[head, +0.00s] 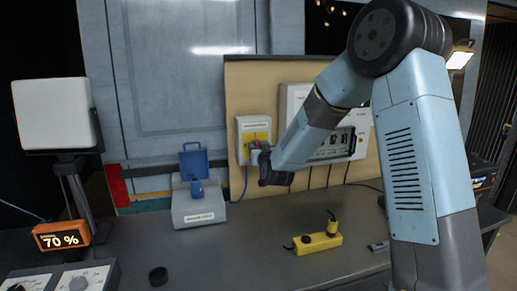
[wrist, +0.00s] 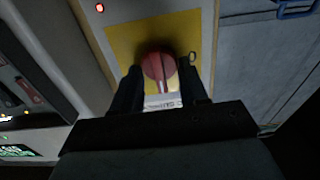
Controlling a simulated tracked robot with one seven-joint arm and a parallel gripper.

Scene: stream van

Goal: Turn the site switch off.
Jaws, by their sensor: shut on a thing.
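The site switch is a white box (head: 241,153) with a yellow plate, fixed to the tan board at the back. In the wrist view the yellow plate (wrist: 126,50) carries a round red knob (wrist: 158,64) with a paler bar across it. My gripper (wrist: 166,88) has one dark finger on each side of the red knob and is shut on it. In the head view my gripper (head: 263,158) is at the box's right side, and my arm and gripper hide part of the knob. Small lettering below the knob is partly covered and unreadable.
A grey box with a blue raised lid (head: 199,210) stands on the bench left of the switch. A white panel (head: 297,98) is right of the switch. An orange display (head: 61,235) reads 70 %.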

